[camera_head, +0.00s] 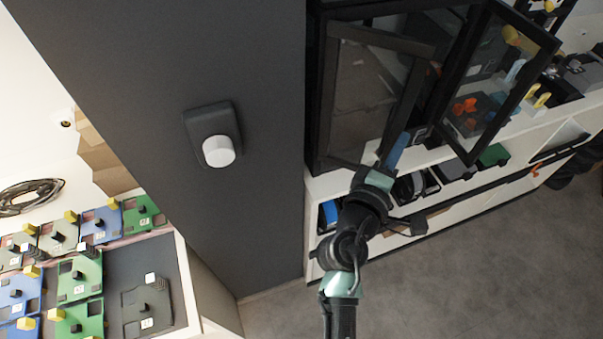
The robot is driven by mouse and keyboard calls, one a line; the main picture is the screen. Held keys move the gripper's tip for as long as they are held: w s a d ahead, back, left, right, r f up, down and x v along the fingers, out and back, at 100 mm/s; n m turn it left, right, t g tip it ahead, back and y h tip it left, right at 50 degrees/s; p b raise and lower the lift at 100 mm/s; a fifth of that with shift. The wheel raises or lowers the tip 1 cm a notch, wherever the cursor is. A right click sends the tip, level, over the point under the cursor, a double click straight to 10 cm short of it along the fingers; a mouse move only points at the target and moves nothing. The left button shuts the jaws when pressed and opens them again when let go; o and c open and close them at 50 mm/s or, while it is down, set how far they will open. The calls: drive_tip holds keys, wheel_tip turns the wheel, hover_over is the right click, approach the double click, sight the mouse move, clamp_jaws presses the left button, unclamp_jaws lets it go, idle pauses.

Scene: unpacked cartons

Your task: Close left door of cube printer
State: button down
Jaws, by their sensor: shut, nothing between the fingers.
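The cube printer (313,90) is a black-framed cabinet with glass doors, standing on a white shelf unit at the upper right. Its left door (375,42), a dark frame with a clear pane, is hinged at the left and stands partly open. Its right door (528,88) is swung wide open to the right. My gripper (398,148) is shut and empty, at the lower free edge of the left door. I cannot tell whether it touches the frame.
A dark grey wall or pillar (250,60) with a white knob (218,151) stands left of the printer. Small items lie on the shelves (420,205) below. The grey floor (480,270) at lower right is clear.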

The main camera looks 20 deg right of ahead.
drive_tip(key=shift+x, duration=0.9)
drive_tip(key=shift+s, duration=0.1)
idle(0.6)
